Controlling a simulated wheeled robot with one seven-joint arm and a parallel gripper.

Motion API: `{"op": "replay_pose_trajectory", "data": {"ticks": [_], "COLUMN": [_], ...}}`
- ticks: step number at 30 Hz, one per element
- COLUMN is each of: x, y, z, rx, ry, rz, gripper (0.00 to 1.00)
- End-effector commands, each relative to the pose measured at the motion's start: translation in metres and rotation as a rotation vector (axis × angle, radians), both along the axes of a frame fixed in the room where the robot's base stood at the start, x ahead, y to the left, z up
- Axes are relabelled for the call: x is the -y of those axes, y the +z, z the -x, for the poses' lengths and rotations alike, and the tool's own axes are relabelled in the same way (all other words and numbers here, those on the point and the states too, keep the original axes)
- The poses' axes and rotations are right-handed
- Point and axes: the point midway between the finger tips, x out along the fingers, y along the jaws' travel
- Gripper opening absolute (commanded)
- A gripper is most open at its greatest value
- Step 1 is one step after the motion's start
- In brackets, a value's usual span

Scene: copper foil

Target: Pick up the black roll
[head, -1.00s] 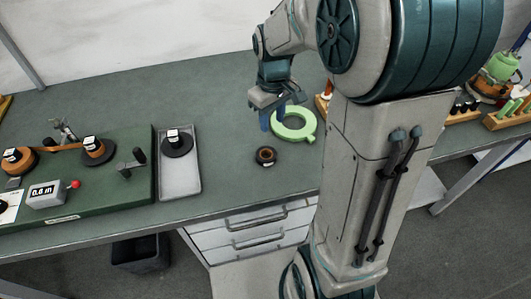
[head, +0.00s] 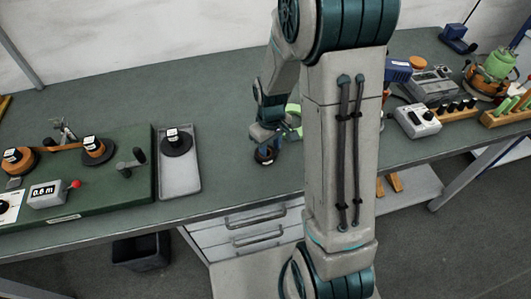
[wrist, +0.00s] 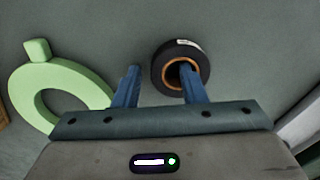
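The black roll (wrist: 168,54) is a short black ring with an orange-brown core and a small white label. It lies on the green bench top, and in the head view it shows (head: 264,158) just under my gripper (head: 266,142). In the wrist view my gripper (wrist: 159,68) is open, with two blue fingers apart. The right finger overlaps the roll's central hole and the left finger is outside the roll, to its left. I cannot tell how deep the right fingertip reaches. Nothing is held.
A light green ring with a tab (wrist: 25,83) lies close to the left finger. A grey tray (head: 180,187) with a black spool (head: 177,146) stands left of the roll, beside a green winding board (head: 110,190). Bare bench lies between tray and roll.

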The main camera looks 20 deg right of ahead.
Motion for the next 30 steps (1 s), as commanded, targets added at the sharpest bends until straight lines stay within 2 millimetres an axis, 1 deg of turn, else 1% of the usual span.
{"op": "replay_pose_trajectory", "data": {"ticks": [5, 8, 9, 10, 23, 26, 30], "x": [0.0, 0.0, 0.0, 0.0, 0.0, 0.0, 0.0], "y": [0.0, 0.0, 0.0, 0.0, 0.002, 0.006, 0.019], "z": [0.0, 0.0, 0.0, 0.0, 0.0, -0.001, -0.001], "rx": [0.0, 0.0, 0.0, 0.0, 0.001, 0.002, 0.004], "ry": [0.0, 0.0, 0.0, 0.0, 0.0, 0.0, 0.0], "rz": [0.0, 0.0, 0.0, 0.0, 0.0, 0.0, 0.0], "gripper": [0.38, 0.13, 0.02, 0.0, 0.0, 0.0, 0.0]}}
